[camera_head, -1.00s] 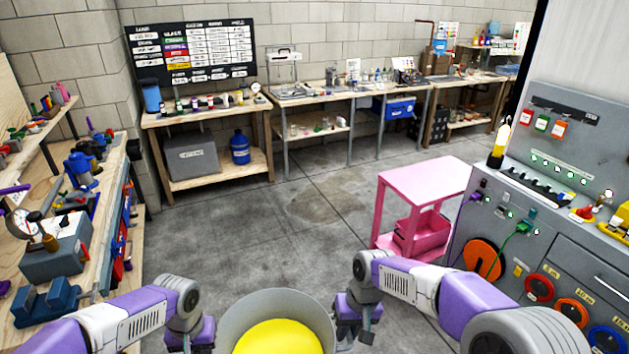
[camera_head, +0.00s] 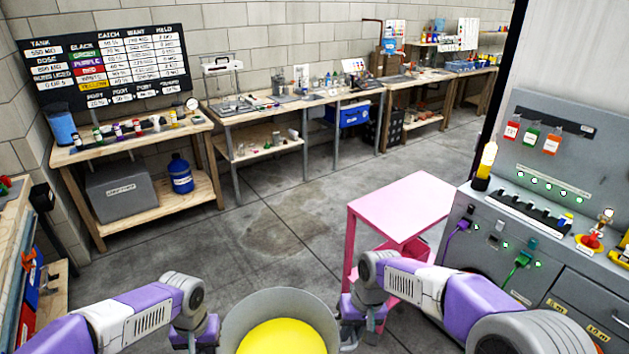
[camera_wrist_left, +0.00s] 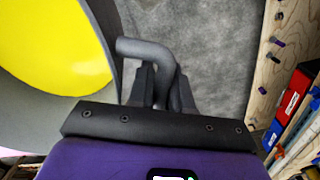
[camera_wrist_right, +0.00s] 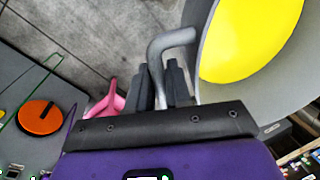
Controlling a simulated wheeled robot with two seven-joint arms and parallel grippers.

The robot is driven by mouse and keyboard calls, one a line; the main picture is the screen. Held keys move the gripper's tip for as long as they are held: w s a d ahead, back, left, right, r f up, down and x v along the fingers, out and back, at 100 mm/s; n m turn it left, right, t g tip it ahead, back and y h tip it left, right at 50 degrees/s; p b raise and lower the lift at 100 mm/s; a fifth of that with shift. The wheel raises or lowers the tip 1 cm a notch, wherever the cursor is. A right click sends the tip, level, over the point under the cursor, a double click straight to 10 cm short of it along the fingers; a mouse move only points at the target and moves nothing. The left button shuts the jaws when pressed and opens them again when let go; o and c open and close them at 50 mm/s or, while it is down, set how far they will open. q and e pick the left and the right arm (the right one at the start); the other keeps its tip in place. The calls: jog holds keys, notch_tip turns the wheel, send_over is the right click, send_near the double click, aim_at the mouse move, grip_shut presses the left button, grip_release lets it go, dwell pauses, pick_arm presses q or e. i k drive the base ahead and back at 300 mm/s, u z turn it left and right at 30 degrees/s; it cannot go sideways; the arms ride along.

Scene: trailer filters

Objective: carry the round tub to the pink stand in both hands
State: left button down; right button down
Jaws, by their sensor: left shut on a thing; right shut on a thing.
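The round grey tub (camera_head: 242,314) with a yellow inside is at the bottom middle of the head view, held between my two grippers. My left gripper (camera_wrist_left: 160,92) is shut on a grey bar handle at the tub's side. My right gripper (camera_wrist_right: 167,85) is shut on the matching handle on the other side. In the head view the left gripper (camera_head: 200,330) and right gripper (camera_head: 352,318) flank the tub, which looks about level. The pink stand (camera_head: 408,203) is ahead and right of the tub, partly hidden by my right arm.
A grey panel cabinet (camera_head: 480,245) stands right of the pink stand, close to my right arm. Wooden benches (camera_head: 130,150) line the back wall. Another bench edge (camera_head: 50,290) is at the left. The concrete floor (camera_head: 280,225) ahead is clear.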

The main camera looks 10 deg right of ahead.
aim_at(404, 210)
jog(key=z, duration=0.2)
jog(key=i, duration=1.3)
jog(key=z, duration=0.65)
jog(key=i, duration=1.35)
jog(key=z, duration=0.7)
jog(key=i, duration=0.35)
jog(key=z, duration=0.05)
